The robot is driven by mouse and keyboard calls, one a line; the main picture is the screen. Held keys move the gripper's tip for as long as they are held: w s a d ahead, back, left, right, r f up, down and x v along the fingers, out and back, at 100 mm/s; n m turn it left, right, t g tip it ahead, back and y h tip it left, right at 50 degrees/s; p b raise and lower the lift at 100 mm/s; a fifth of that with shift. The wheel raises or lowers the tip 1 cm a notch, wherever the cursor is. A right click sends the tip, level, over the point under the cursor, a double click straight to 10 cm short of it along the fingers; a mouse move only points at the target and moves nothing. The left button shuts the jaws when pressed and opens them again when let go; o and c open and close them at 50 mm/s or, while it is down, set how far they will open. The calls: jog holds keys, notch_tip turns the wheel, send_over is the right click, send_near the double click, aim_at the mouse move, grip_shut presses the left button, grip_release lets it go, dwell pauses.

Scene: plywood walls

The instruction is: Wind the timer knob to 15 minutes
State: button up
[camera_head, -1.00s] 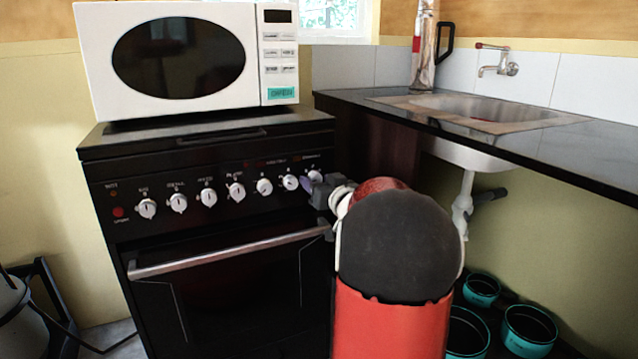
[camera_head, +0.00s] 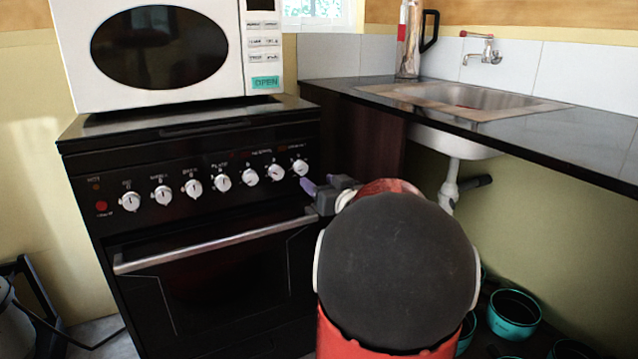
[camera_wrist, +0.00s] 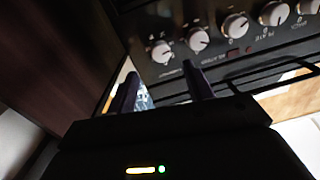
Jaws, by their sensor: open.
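A row of several white knobs runs along the front panel of the black stove (camera_head: 205,235). The labels are too small to read surely, so I cannot tell which knob is the timer. The rightmost knob (camera_head: 299,167) is nearest my gripper (camera_head: 310,188). In the wrist view the picture is turned over, and this end knob (camera_wrist: 161,52) shows at the left, just beyond the gap between my fingers (camera_wrist: 160,88). My gripper is open and empty, a little below and to the right of that knob. It does not appear to touch it.
A white microwave (camera_head: 246,85) stands on the stove. The oven handle (camera_head: 215,245) runs below the knobs, close to my gripper. A counter with a sink (camera_head: 465,97) and a flask (camera_head: 409,40) is at the right. Teal pots (camera_head: 514,313) stand below it.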

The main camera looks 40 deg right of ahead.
aim_at(303, 170)
jog(key=shift+n+h, duration=0.4)
jog(key=shift+h, duration=0.1)
jog(key=b+x, duration=0.1)
jog(key=x, duration=0.2)
jog(key=b+x, duration=0.2)
jog(key=x, duration=0.2)
jog(key=shift+w+a, duration=0.2)
jog(key=shift+w, duration=0.05)
jog(key=c, duration=1)
jog(key=shift+o, duration=0.2)
